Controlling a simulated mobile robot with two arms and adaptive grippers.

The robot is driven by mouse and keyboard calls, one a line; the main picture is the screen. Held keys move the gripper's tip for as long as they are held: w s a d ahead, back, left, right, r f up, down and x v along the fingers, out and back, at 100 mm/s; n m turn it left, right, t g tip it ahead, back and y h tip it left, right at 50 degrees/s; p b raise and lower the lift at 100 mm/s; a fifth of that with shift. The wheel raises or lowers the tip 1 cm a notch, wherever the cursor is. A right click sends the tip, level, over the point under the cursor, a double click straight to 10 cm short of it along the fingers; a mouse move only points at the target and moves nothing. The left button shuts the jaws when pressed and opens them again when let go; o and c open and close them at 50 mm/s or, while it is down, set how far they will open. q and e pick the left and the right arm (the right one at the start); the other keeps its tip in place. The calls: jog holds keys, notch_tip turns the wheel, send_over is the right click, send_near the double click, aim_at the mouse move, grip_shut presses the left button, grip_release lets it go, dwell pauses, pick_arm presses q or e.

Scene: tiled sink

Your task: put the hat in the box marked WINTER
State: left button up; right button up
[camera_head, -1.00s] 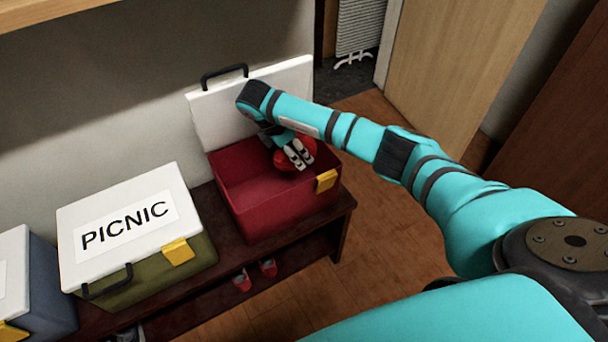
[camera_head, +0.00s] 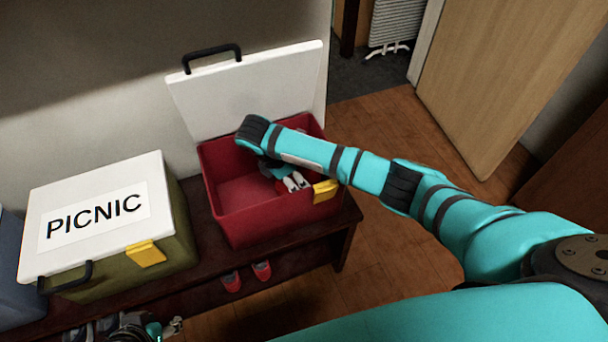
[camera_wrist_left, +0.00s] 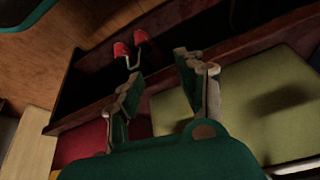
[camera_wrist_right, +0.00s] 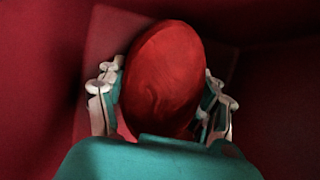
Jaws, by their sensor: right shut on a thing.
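The hat (camera_wrist_right: 163,70) is a red rounded thing between the fingers of my right gripper in the right wrist view. My right gripper (camera_head: 292,184) is shut on it, inside the open red box (camera_head: 262,226) near its right side. In the head view the hat is hard to tell from the red walls. The box's white lid (camera_head: 250,92) stands up behind it; no WINTER label shows. My left gripper (camera_head: 168,328) is low in front of the bench in the head view; the left wrist view shows it open and empty (camera_wrist_left: 159,76).
A closed olive box (camera_head: 181,220) with a white PICNIC lid (camera_head: 96,216) stands left of the red box. A blue box (camera_head: 15,270) is at the far left edge. Red-toed shoes (camera_head: 246,277) sit on the shelf below. Open wooden floor (camera_head: 400,130) lies to the right.

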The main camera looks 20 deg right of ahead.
pick_arm(q)
jog(key=shift+w+d+r+t, duration=0.1)
jog(key=shift+w+d+t, duration=0.3)
jog(key=shift+w, duration=0.5)
pick_arm(e)
jog(key=shift+a+f, duration=0.1)
jog(key=shift+f, duration=0.25)
pick_arm(q)
jog(key=shift+d, duration=0.1)
pick_arm(e)
jog(key=o, duration=1.3)
pick_arm(q)
jog(key=shift+w, duration=0.1)
